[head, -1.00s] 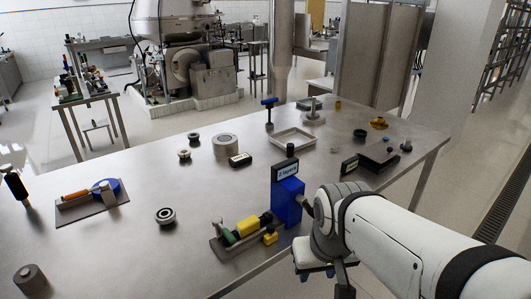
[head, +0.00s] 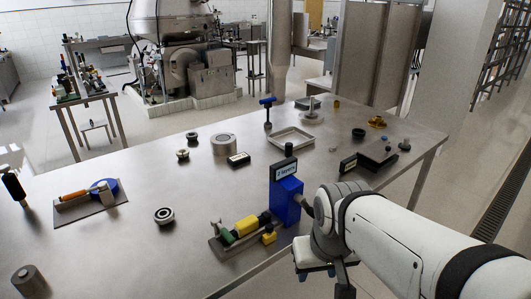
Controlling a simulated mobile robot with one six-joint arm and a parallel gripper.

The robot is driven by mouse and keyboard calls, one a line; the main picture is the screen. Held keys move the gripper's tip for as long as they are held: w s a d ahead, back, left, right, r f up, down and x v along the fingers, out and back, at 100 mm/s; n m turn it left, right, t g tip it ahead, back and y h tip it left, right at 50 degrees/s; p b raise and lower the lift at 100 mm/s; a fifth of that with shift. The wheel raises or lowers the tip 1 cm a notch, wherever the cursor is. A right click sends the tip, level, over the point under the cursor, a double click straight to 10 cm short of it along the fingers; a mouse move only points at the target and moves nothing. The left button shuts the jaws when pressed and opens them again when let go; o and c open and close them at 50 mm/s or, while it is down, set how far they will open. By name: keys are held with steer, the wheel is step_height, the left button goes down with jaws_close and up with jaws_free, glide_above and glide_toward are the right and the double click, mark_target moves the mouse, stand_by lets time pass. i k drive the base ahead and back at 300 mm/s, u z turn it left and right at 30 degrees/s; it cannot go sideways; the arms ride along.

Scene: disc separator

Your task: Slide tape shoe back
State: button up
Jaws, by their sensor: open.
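A small fixture (head: 221,253) on a dark base sits near the front edge of the steel table. It carries a yellow block (head: 246,226), a green piece (head: 227,236) and a smaller yellow block (head: 269,238). I cannot tell which part is the tape shoe. A blue block (head: 287,203) with a "2 layers" sign (head: 286,170) and a black knob stands right beside it. My arm comes in from the right, its wrist next to the blue block. My gripper (head: 318,271) hangs at the front edge, partly hidden; its fingertips are not clear, and I see nothing held.
The steel table (head: 205,185) has clear room left of the fixture. A bearing ring (head: 164,215) and a board with a blue disc (head: 104,189) lie to the left. A shallow tray (head: 291,138), a metal cylinder (head: 224,144) and a dark flat block (head: 376,158) are farther back.

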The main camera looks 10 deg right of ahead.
mark_target(270, 237)
steer(key=z, duration=1.15)
steer(key=k, duration=0.9)
steer(key=u, duration=0.85)
steer(key=i, duration=1.05)
steer(key=u, duration=0.1)
